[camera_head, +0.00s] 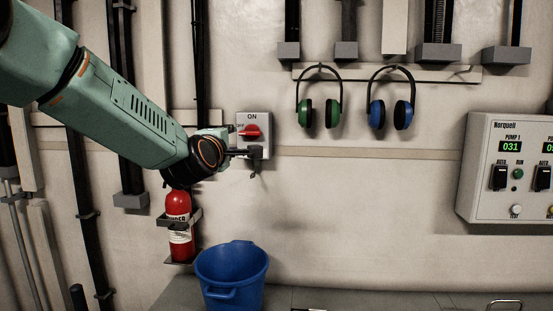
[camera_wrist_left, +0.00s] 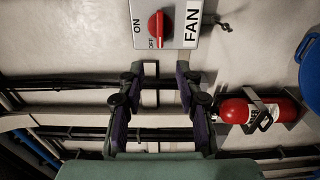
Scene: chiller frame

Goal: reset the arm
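My left arm reaches in from the left in the head view, with its gripper (camera_head: 252,152) in front of the lower part of the wall switch box (camera_head: 267,122). In the left wrist view the left gripper (camera_wrist_left: 160,76) is open, its two fingers apart with nothing between them. The switch box (camera_wrist_left: 192,12) lies just beyond the fingertips there, labelled FAN, ON and OFF. Its red handle (camera_wrist_left: 156,28) points towards the OFF mark. The red handle (camera_head: 250,130) lies sideways in the head view. My right gripper is not in view.
Green earmuffs (camera_head: 305,112) and blue earmuffs (camera_head: 376,113) hang right of the switch. A pump panel (camera_head: 505,205) is at the far right.

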